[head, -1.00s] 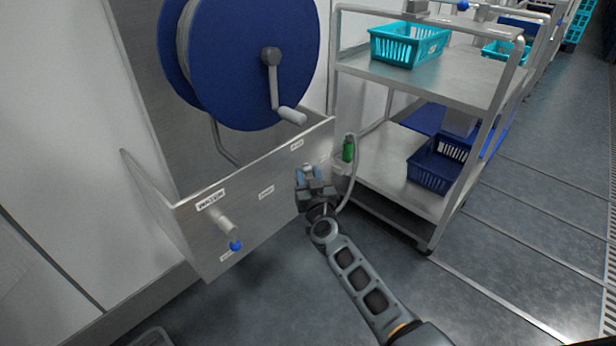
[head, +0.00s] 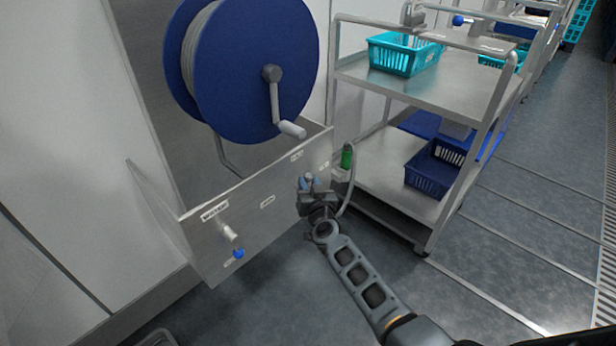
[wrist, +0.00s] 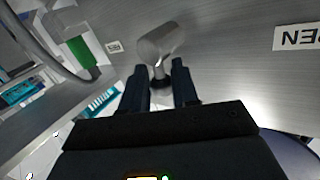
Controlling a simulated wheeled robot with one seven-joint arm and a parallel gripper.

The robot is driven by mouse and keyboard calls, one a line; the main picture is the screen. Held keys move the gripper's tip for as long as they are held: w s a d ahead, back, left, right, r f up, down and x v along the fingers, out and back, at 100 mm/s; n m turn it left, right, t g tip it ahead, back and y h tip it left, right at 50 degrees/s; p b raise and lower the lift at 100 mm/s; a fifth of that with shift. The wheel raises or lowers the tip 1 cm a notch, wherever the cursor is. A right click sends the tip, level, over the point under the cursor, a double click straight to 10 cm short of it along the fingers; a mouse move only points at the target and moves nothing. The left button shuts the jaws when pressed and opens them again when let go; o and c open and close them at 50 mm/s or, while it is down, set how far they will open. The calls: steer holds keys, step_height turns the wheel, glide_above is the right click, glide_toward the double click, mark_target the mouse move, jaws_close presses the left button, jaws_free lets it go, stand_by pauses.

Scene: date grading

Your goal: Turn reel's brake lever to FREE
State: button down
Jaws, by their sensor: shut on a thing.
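The blue hose reel (head: 235,75) hangs on the wall above a steel panel (head: 240,235). My gripper (head: 310,183) is at the right end of this panel and hides the lever there in the head view. In the wrist view a grey round lever hub (wrist: 160,42) stands out from the panel. The lever's narrow arm (wrist: 158,70) lies between the fingers of my gripper (wrist: 160,82), which are shut on it. A white label (wrist: 298,37) beside it is upside down and cut off. A smaller label (wrist: 114,47) on the other side is too small to read.
A lever with a blue knob (head: 238,253) sits lower left on the panel under a water label (head: 214,211). A green bottle-like thing (head: 347,156) and a hose are just right of my gripper. A steel trolley (head: 440,85) with baskets stands right. Floor is clear in front.

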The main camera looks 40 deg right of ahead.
steer(key=m+p, duration=0.1)
steer(key=p, duration=0.1)
steer(key=d+m+g+y+p, duration=0.1)
steer(key=p, duration=0.2)
steer(key=shift+r, duration=0.4)
steer(key=shift+d+f+m+g+y+p, duration=0.35)
steer(key=shift+f+m+y, duration=0.2)
steer(key=shift+m+y, duration=0.75)
steer(key=shift+d+f+m+g+y+p, duration=0.2)
steer(key=shift+d+f+m+g+y, duration=0.25)
steer(key=shift+m+y, duration=0.85)
steer(key=shift+d+f+m+g+y+p, duration=0.3)
steer(key=shift+d+f+m+y, duration=0.25)
steer(key=shift+m+y, duration=0.7)
steer(key=shift+a, duration=0.15)
steer(key=c, duration=0.9)
jaws_free()
steer(key=shift+o, duration=0.2)
